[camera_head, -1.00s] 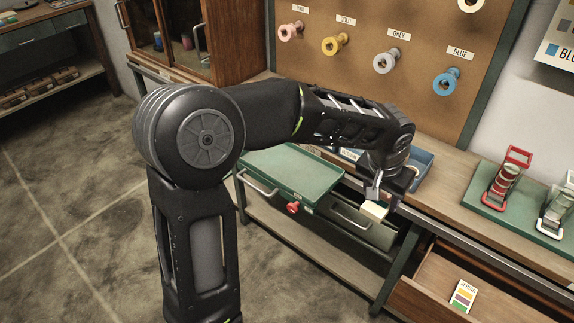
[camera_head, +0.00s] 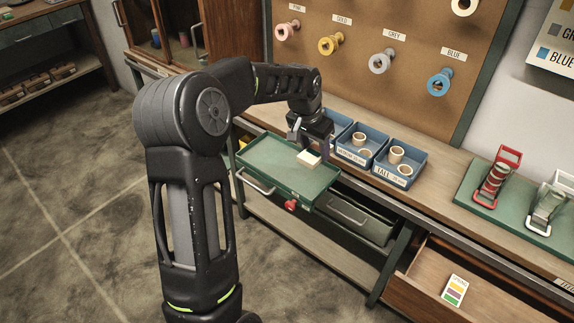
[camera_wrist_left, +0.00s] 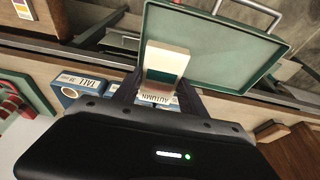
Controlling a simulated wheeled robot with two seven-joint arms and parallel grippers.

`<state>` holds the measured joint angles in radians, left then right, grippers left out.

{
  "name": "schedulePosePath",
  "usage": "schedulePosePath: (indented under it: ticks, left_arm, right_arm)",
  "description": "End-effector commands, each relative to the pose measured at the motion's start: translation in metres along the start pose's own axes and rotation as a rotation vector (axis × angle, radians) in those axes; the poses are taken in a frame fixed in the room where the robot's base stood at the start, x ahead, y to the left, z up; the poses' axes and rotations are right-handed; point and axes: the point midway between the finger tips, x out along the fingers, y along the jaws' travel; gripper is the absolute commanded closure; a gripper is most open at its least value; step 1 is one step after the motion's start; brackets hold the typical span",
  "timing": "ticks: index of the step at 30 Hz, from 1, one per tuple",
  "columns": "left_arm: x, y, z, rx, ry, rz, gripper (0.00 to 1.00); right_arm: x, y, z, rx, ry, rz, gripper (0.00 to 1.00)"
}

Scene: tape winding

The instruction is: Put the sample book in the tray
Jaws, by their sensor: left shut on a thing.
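The sample book (camera_head: 309,159) is a small cream block, held in my left gripper (camera_head: 311,148). In the left wrist view the book (camera_wrist_left: 167,64) shows a dark teal patch, and lettering like "AUTUMN" shows between the fingers (camera_wrist_left: 157,92). The left gripper is shut on it. The green tray (camera_head: 265,160) is a shallow pulled-out one with a raised rim and a red knob; it also shows in the left wrist view (camera_wrist_left: 225,55). The book is over the tray's back right part in the head view; I cannot tell whether it touches the tray. My right gripper is out of view.
Blue bins (camera_head: 400,165) with tape rolls stand on the bench right of the tray. A grey-green drawer (camera_head: 350,222) is below. An open wooden drawer (camera_head: 425,285) holds a "SPRING" card (camera_head: 455,290). Tape winders (camera_head: 497,180) stand at right. Most of the tray is empty.

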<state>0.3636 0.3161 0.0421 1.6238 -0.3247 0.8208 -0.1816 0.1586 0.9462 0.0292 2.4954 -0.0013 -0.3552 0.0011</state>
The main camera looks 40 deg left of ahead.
Motion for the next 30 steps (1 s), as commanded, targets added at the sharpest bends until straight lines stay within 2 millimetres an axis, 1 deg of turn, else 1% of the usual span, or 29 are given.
schedulePosePath:
  ticks: [5,8,13,16,18,26,29,30]
  left_arm:
    - [0.004,0.000,0.001,0.000,-0.001,0.000,0.92]
    - [0.016,0.000,0.005,0.000,-0.002,0.000,0.92]
    - [0.046,0.001,0.015,0.000,-0.004,0.001,0.92]
    - [0.057,0.001,0.018,0.000,-0.002,0.000,0.92]
    - [0.060,0.000,0.018,0.000,0.000,-0.001,0.92]
    - [0.060,0.000,0.019,0.000,0.000,-0.001,0.92]
    - [0.068,0.000,0.021,0.000,-0.002,0.000,0.92]
    - [0.073,0.000,0.023,-0.001,-0.002,0.000,0.92]
  right_arm:
    - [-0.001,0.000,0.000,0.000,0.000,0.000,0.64]
    - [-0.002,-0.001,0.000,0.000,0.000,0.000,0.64]
    - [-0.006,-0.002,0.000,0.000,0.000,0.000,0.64]
    - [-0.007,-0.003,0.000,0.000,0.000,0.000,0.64]
    - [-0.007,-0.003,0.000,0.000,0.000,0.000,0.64]
    - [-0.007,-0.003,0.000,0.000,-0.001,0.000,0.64]
    - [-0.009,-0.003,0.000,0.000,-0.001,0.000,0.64]
    - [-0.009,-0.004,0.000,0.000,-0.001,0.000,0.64]
